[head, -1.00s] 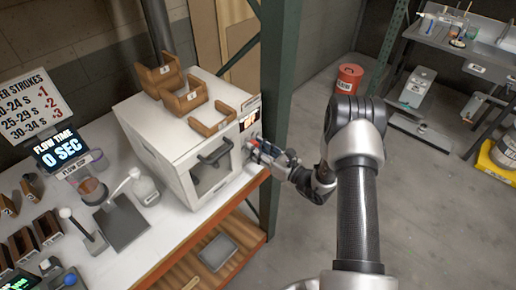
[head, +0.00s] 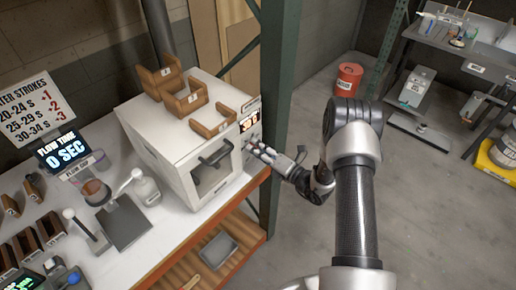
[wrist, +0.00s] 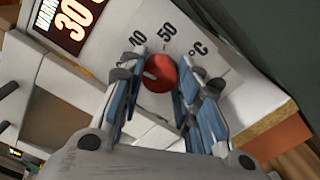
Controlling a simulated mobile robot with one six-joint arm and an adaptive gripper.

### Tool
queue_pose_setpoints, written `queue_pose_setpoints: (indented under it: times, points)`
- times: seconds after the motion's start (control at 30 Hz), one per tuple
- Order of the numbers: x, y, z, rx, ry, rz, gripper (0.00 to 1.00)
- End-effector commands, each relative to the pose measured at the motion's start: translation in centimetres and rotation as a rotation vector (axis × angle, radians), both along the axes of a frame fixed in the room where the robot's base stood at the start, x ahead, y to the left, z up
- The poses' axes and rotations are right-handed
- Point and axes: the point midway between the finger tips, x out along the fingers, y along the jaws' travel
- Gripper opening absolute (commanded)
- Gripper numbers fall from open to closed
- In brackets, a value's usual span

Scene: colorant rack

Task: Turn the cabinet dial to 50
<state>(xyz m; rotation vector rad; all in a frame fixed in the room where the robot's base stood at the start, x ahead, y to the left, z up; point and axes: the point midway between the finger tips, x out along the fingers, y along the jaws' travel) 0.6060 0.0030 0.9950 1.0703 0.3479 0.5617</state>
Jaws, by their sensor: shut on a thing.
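The cabinet (head: 185,140) is a white box with a dark door handle, standing on the bench. Its red round dial (wrist: 160,74) shows in the wrist view, with printed marks "40", "50" and "°C" above it. A pale pointer mark on the dial lies at its left side, aimed up-left, nearer the 40 than the 50. My gripper (wrist: 158,85) has its blue-padded fingers on both sides of the dial and is shut on it. In the head view my gripper (head: 262,150) is at the cabinet's right front edge; the dial is hard to make out there.
A display (wrist: 75,20) beside the dial reads 30-something, cut off at the frame edge. A green post (head: 277,110) stands close behind my gripper. Wooden holders (head: 185,100) sit on the cabinet.

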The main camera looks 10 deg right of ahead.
Motion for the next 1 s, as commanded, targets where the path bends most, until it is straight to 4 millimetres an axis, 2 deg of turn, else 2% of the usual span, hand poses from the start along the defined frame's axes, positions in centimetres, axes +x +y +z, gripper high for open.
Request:
queue_pose_setpoints:
  times: [1.0]
  points:
    - [-0.01, 0.01, 0.04, 0.771, 0.560, 0.000, 0.06]
